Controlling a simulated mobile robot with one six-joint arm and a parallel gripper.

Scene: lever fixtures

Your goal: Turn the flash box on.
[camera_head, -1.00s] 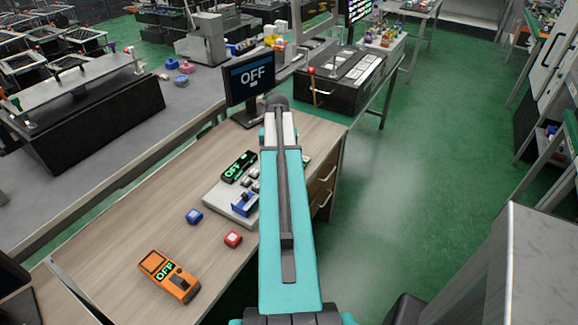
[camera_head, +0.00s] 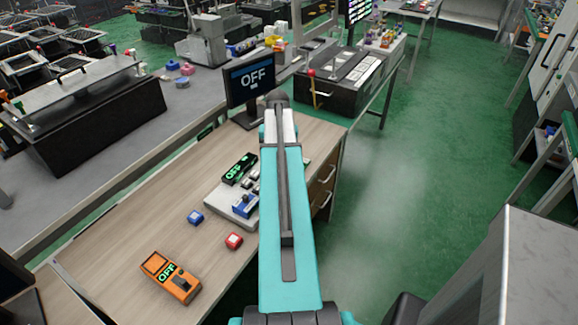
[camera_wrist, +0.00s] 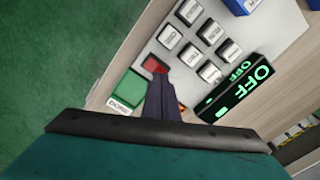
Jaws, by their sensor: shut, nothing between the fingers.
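A light grey panel (camera_head: 218,200) lies on the wooden desk, partly hidden behind my arm. Its black display (camera_head: 238,168) reads OFF in green. In the wrist view the panel (camera_wrist: 190,86) carries several white keys (camera_wrist: 192,55), a small red button (camera_wrist: 155,66), and the OFF display (camera_wrist: 245,88). A green block with a white label (camera_wrist: 127,92) is at its lower left. My gripper (camera_wrist: 161,80) is shut and empty, its tips close to the red button; contact cannot be told. No readable label says which device is the flash box.
An orange box (camera_head: 171,277) reading OFF with a dark switch lies at the desk's front. A blue cube (camera_head: 195,217) and a red cube (camera_head: 234,241) lie near the panel. Green floor (camera_head: 420,180) is open at right.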

